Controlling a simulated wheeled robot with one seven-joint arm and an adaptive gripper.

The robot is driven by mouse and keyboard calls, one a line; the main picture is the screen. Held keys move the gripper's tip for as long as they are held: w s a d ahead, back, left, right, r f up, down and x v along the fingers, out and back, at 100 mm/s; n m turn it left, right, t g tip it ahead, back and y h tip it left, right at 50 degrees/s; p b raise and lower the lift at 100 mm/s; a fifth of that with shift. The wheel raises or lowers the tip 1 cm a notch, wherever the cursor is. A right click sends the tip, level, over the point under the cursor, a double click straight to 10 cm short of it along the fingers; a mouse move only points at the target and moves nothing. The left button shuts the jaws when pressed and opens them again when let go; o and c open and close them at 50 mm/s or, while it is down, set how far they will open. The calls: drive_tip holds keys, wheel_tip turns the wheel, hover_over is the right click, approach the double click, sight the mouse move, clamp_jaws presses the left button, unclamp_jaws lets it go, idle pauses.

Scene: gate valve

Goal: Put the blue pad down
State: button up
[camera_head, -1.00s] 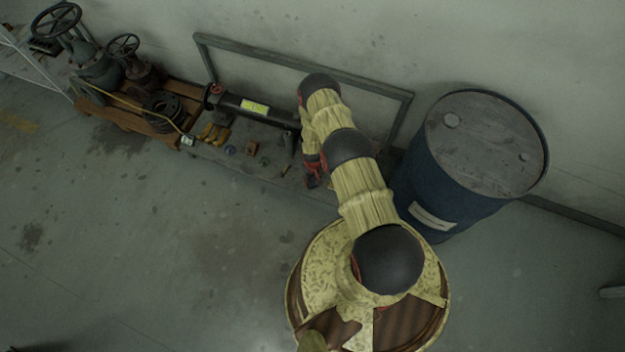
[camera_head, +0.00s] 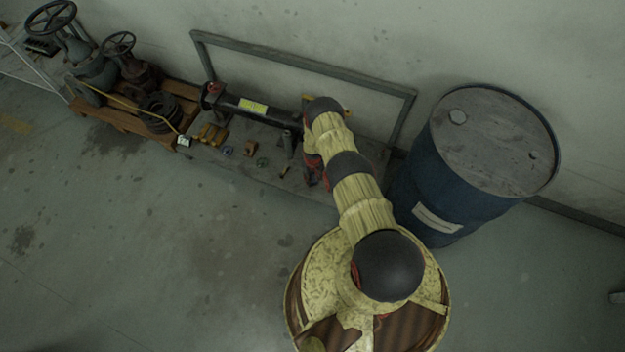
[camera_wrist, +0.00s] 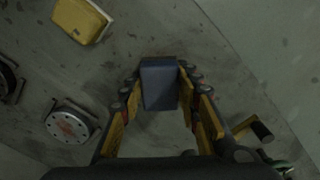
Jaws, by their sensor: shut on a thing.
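The blue pad (camera_wrist: 160,84), a dark blue-grey block, is between the fingertips of my gripper (camera_wrist: 160,92) in the wrist view. The gripper is shut on it, with one finger at each side. A grey surface shows below the pad; I cannot tell whether the pad touches it. In the head view my gripper (camera_head: 312,176) is partly hidden under my arm, over the low grey bench (camera_head: 235,160). The pad cannot be made out there.
A yellow block (camera_wrist: 82,20) and a round metal part (camera_wrist: 70,124) lie near the pad. A black pipe (camera_head: 278,117) and small parts occupy the bench's left part. A blue barrel (camera_head: 425,190) stands close right of my arm. Valves on a pallet (camera_head: 110,117) stand left.

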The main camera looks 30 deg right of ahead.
drive_tip(key=o, duration=1.3)
drive_tip(key=shift+f, duration=0.1)
